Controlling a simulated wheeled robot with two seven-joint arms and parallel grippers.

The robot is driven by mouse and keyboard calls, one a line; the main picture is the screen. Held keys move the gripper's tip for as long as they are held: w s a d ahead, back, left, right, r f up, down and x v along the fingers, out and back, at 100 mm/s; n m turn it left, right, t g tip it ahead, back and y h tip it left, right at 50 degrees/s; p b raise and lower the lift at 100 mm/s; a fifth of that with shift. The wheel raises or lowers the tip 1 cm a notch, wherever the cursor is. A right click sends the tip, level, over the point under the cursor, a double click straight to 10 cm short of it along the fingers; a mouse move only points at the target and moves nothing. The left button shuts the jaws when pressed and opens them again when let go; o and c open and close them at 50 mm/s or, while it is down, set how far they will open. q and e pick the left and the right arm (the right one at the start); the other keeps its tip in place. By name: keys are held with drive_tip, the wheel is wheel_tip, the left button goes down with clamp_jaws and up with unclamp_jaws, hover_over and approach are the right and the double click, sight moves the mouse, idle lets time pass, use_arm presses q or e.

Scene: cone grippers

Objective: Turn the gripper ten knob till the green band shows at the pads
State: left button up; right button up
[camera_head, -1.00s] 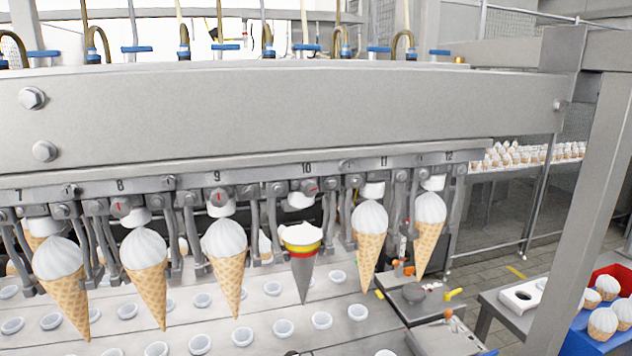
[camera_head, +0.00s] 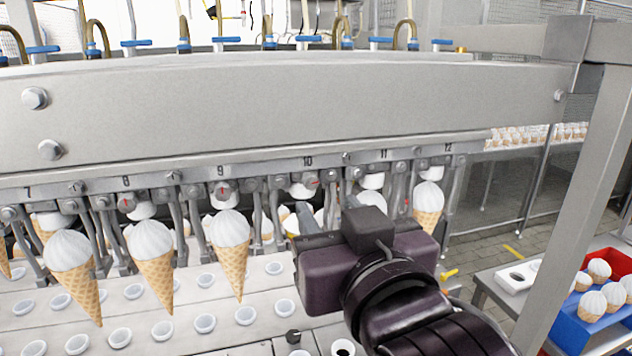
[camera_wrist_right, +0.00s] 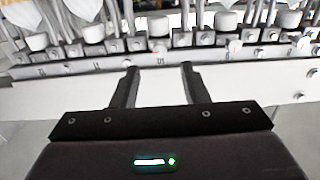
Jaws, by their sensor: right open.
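The gripper ten knob (camera_head: 310,182), with a red pointer mark, sits on the rail under the label 10 (camera_head: 308,161). My right gripper (camera_head: 325,214) is open in front of and below station ten. Its fingers also show apart in the right wrist view (camera_wrist_right: 159,70), pointing at the rail around an upside-down 10 label; nothing is visibly held between them. The banded grey gauge cone is mostly hidden behind my right gripper, so I cannot read its band at the pads. My left gripper is not in view.
Cream-topped cones hang at the neighbouring stations, including one at nine (camera_head: 231,255) and one at twelve (camera_head: 427,205). A wide steel beam (camera_head: 300,105) runs above the rail. A blue crate (camera_head: 572,325) stands at the lower right.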

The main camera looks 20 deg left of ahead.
sight(312, 185)
drive_tip(key=p+x, duration=0.3)
drive_tip(key=x, duration=0.2)
drive_tip(key=shift+w+a+r, duration=0.15)
drive_tip(key=shift+w, duration=0.05)
drive_tip(key=shift+w+a+f+p, duration=0.25)
drive_tip(key=shift+w+p, duration=0.1)
drive_tip(key=shift+w, duration=0.1)
drive_tip(key=shift+c, duration=0.2)
